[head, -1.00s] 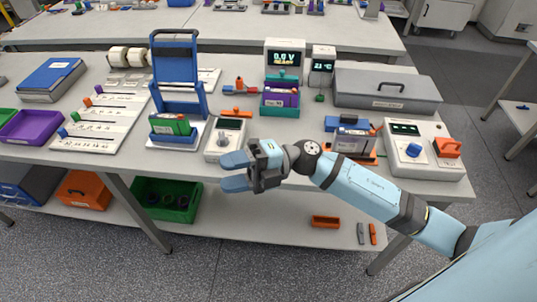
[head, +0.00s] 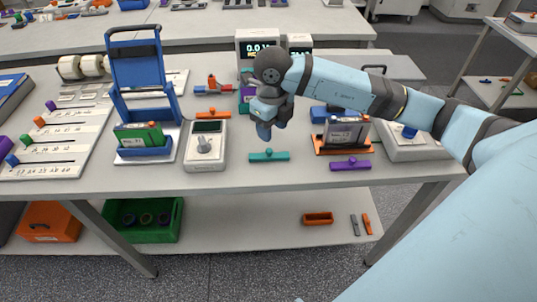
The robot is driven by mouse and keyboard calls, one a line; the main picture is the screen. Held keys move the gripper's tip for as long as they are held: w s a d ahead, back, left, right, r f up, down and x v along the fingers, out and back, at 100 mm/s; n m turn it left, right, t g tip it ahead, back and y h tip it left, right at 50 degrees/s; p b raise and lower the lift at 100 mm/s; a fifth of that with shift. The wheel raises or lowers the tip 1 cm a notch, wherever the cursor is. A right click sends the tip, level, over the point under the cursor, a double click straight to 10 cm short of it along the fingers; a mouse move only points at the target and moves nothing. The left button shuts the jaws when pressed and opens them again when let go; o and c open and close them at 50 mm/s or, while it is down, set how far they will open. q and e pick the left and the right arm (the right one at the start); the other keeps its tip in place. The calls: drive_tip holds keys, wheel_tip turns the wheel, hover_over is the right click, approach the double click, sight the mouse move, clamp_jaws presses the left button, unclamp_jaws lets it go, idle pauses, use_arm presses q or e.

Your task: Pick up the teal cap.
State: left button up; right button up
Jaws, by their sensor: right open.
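The teal cap (head: 269,156) lies flat on the workbench near its front edge, a short bar with a small raised knob in the middle. My right gripper (head: 264,134) points down just behind and above it in the picture. Its blue fingers overlap each other from this angle, and nothing shows between them. A gap of table shows between the fingertips and the cap. My left gripper is not in view.
A white meter (head: 206,148) stands left of the cap. A purple cap (head: 350,165) lies to the right, in front of an orange tray holding a grey module (head: 347,133). My right arm hides part of the displays and grey case behind.

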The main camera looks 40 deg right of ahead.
sight(269, 150)
drive_tip(key=f, duration=0.8)
drive_tip(key=shift+w+a+f, duration=0.15)
drive_tip(key=shift+w, duration=0.2)
clamp_jaws()
